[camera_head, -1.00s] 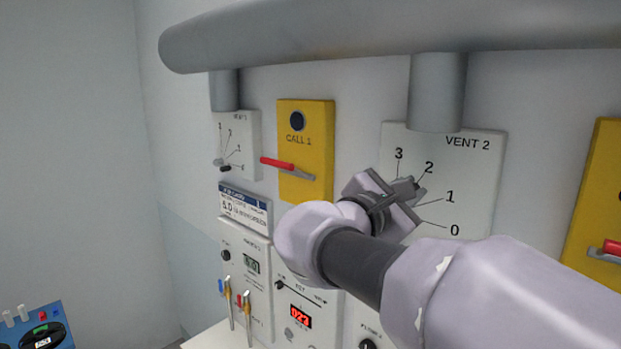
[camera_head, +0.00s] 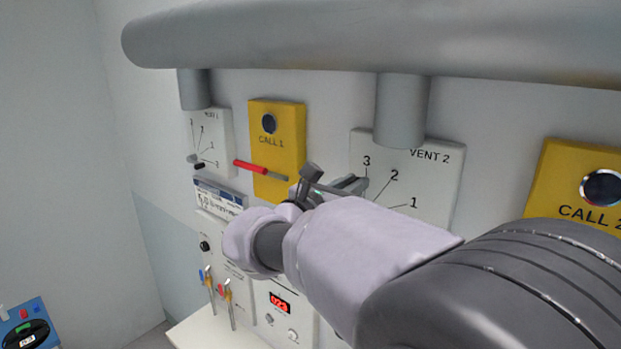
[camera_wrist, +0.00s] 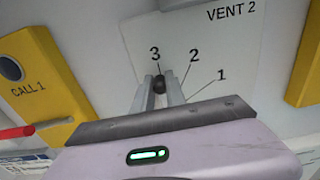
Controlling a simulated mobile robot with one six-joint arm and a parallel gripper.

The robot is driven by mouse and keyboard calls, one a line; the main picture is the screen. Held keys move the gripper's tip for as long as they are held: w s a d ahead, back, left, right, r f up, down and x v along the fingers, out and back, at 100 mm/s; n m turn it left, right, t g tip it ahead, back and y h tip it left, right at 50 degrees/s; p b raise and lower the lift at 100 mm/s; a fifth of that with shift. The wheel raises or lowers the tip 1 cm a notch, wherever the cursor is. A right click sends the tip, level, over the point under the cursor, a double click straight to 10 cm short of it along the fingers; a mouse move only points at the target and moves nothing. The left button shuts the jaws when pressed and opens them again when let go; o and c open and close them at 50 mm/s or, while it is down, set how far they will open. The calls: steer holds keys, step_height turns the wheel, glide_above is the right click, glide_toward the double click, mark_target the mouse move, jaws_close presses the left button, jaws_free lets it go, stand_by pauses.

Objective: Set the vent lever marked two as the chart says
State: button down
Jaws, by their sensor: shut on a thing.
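The VENT 2 panel (camera_head: 440,180) is a white plate with marks 3, 2 and 1 showing; its lower part is behind my arm. In the wrist view the panel (camera_wrist: 225,50) fills the upper middle. My gripper (camera_wrist: 159,88) is shut on the dark lever knob (camera_wrist: 160,84), which sits just below the figure 3, between the lines of 3 and 2. The rest of the lever is hidden by the gripper. In the head view my gripper (camera_head: 335,184) is at the panel's left edge, below and left of the 3.
A thick grey rail (camera_head: 350,40) runs above the panels on posts. The VENT 1 panel (camera_head: 212,130) is farther left. No chart is readable.

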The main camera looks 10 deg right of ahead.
stand_by(0.4)
steer(key=c, duration=1.4)
jaws_free()
steer(key=shift+a, duration=0.1)
steer(key=shift+o, duration=0.2)
steer(key=b+v, duration=0.1)
steer(key=v, duration=1.6)
steer(key=shift+b, duration=0.3)
steer(key=shift+s+a+f, duration=0.1)
steer(key=shift+s+a, duration=0.05)
